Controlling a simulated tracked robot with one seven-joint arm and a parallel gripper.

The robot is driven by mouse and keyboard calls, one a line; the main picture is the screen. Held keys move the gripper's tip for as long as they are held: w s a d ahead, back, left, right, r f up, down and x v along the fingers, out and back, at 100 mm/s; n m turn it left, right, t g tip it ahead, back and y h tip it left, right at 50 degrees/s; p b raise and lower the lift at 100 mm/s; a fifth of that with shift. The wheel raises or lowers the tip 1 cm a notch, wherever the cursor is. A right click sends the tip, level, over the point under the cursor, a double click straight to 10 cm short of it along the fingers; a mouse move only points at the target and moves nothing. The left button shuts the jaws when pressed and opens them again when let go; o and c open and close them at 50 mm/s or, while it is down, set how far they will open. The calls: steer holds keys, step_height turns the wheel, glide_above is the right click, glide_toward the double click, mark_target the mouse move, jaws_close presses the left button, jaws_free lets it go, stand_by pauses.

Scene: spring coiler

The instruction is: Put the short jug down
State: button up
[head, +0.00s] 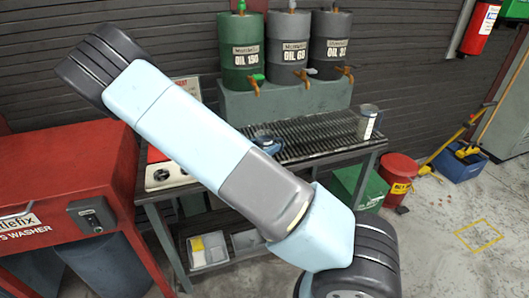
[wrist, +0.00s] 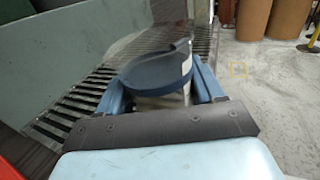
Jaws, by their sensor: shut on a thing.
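The short jug (wrist: 158,68) has a dark blue round top with a spout and a paler body below. In the wrist view it sits between the two blue fingers of my gripper (wrist: 160,98), which is shut on it. In the head view, the blue gripper end (head: 267,145) shows just past my arm, over the grated bench top (head: 310,135); my arm hides part of it. The jug looks roughly upright, at or close above the grating. I cannot tell whether its base touches.
Oil drums (head: 289,45) with taps stand on a grey-green block (head: 290,100) behind the bench. A red parts washer (head: 65,180) is at left. The grating between jug and container looks clear.

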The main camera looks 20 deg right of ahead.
steer(key=c, duration=0.7)
